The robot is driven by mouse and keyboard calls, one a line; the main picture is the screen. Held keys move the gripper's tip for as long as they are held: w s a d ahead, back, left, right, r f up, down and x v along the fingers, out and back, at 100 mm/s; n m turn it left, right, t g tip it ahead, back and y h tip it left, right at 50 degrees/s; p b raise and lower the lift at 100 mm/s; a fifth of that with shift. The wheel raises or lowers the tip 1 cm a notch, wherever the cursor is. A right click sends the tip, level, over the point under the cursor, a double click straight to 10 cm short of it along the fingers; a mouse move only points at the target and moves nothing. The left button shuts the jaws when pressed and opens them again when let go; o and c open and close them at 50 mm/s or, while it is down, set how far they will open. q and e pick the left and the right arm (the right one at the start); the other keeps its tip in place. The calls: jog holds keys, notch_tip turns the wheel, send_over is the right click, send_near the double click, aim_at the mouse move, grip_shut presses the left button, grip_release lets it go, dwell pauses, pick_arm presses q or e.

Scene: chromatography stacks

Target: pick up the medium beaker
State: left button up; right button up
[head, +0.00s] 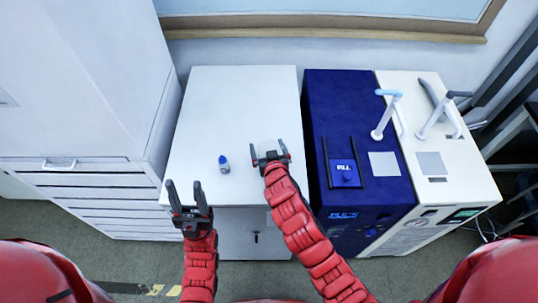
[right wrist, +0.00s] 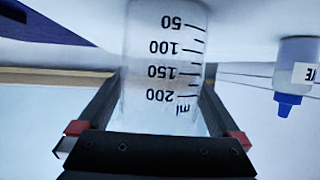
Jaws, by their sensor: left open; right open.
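The medium beaker is clear, with black volume marks up to 200 ml. In the right wrist view the beaker (right wrist: 150,70) stands between the two fingers of my right gripper (right wrist: 155,100), its marks upside down in the picture. In the head view my right gripper (head: 268,149) is over the white table, and the beaker is only a faint pale shape at its fingers. The right gripper is open around the beaker; I cannot tell whether a finger touches it. My left gripper (head: 184,188) is open and empty at the table's front left edge.
A small bottle with a blue cap (head: 224,165) stands on the white table (head: 225,100), left of the right gripper; it also shows in the right wrist view (right wrist: 295,72). Blue and white machines (head: 345,100) stand to the right. The table's back is clear.

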jog(key=shift+w, duration=0.1)
jog(key=c, duration=1.2)
jog(key=shift+o, duration=0.2)
